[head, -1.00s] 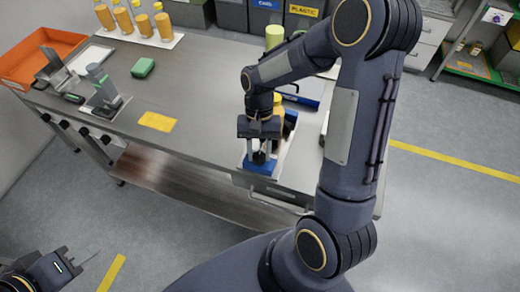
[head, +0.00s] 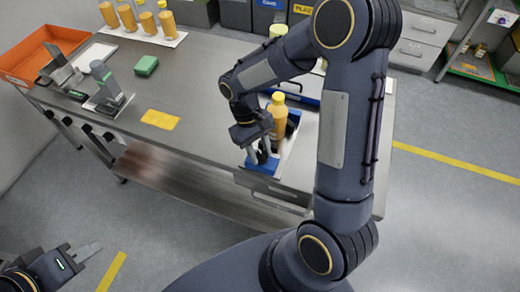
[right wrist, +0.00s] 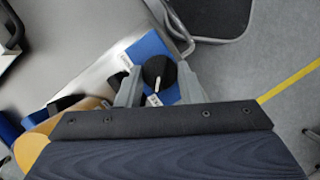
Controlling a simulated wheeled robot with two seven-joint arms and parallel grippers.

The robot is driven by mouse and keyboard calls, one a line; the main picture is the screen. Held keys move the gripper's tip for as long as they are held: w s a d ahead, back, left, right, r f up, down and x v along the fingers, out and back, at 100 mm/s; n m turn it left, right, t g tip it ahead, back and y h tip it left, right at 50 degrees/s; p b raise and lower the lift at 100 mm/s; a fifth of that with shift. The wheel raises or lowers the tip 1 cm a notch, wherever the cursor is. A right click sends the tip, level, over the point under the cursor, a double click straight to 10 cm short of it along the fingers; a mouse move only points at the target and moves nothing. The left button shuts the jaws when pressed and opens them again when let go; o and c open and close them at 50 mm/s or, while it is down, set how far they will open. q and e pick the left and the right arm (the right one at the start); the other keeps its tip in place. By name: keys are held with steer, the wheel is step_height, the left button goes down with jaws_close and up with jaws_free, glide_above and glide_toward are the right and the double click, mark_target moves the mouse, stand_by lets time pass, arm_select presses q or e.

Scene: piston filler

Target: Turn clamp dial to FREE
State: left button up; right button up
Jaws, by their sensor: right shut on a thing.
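The clamp dial is a round black knob (right wrist: 159,72) with a white pointer line, on a blue block (right wrist: 148,46) in the right wrist view. Small white labels lie beside the dial, too small to read. My right gripper (right wrist: 157,80) is shut on the dial, one finger on each side. In the head view my right gripper (head: 260,158) reaches down to the blue block (head: 262,167) at the table's front edge, and mostly hides the dial. My left gripper (head: 88,252) is off the table at the lower left, its finger gap unclear.
A yellow-capped orange bottle (head: 277,115) stands in the fixture just behind my right gripper. The table's middle is mostly clear.

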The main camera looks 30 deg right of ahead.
stand_by(0.5)
steer(key=o, duration=1)
steer(key=shift+c, duration=0.2)
steer(key=v, duration=0.7)
steer(key=shift+r+b, duration=0.3)
steer(key=shift+r, duration=0.15)
steer(key=s+r+m+t+y, duration=0.1)
steer(key=s+r+t+y, duration=0.1)
steer(key=s+t, duration=0.3)
steer(key=s+r+m+t+y, duration=0.2)
steer(key=s+r+t, duration=0.3)
steer(key=s, duration=0.5)
steer(key=shift+s+a+m+y, duration=0.15)
steer(key=shift+s+m+y, duration=0.05)
steer(key=shift+m+y, duration=0.1)
